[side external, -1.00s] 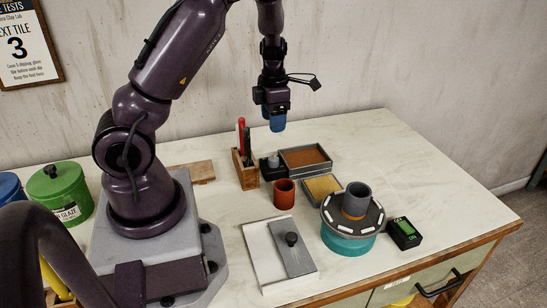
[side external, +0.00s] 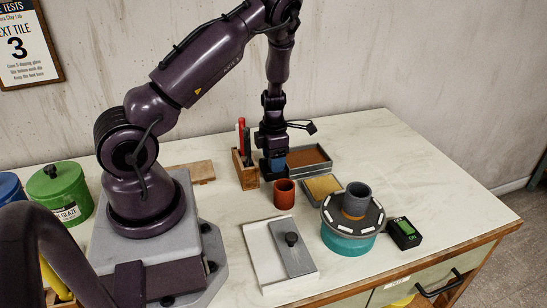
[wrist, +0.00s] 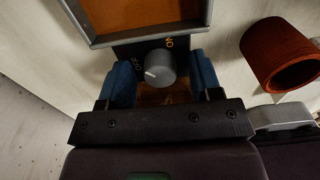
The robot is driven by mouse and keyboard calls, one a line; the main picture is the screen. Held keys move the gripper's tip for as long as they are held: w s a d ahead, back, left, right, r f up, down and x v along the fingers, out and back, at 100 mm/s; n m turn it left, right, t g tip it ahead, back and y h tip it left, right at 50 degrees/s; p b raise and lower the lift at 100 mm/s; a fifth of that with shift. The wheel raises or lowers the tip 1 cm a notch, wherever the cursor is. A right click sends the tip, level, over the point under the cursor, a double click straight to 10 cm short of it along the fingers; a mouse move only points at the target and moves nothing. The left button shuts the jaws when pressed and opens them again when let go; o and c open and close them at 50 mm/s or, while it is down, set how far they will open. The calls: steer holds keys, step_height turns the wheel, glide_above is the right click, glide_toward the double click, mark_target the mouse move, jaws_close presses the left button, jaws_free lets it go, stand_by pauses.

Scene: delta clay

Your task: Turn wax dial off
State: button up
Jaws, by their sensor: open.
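The wax dial (wrist: 160,68) is a grey round knob on a black box at the front of the wax tray (wrist: 93,38). Its white mark is on the left part of the knob, on the side of the OFF lettering; ON is printed at the upper right. My gripper (wrist: 163,76) is open, with one blue finger on each side of the knob in the wrist view. I cannot tell whether either finger touches it. In the side view my gripper (side external: 273,170) is down at the tray's left front corner and hides the dial.
A red-brown cup (side external: 284,193) stands close in front of my gripper. A wooden holder (side external: 246,174) with tools is just left of it. A tray of yellow material (side external: 323,188), a turntable (side external: 349,242) with a grey cylinder, and a green-screened box (side external: 404,233) lie to the right.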

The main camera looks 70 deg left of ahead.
steer(key=shift+c, duration=0.4)
steer(key=c, duration=0.9)
steer(key=shift+o, duration=0.2)
steer(key=shift+n, duration=1.5)
steer(key=o, duration=0.9)
steer(key=shift+o, duration=0.2)
steer(key=shift+r, duration=0.1)
step_height(320, 180, up, 13)
